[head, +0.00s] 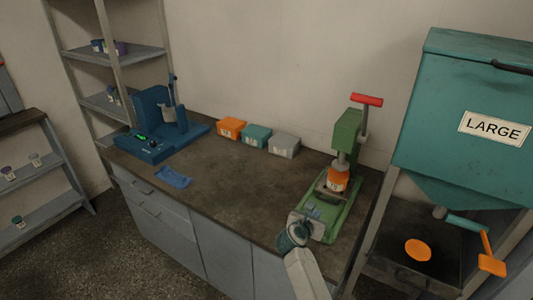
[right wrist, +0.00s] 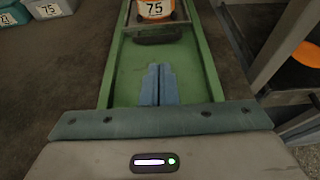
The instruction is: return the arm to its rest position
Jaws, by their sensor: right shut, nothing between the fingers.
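My right gripper (head: 314,211) comes in from the bottom over the front end of the green press-like device's base (head: 345,209). My left gripper is in neither view.
Orange (head: 231,127), teal (head: 256,136) and grey (head: 284,146) boxes line the counter's back edge. A blue machine (head: 160,128) and a blue cloth-like piece (head: 173,177) are at left. The teal LARGE hopper (head: 465,95) stands right. The counter's middle (head: 235,185) is clear.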

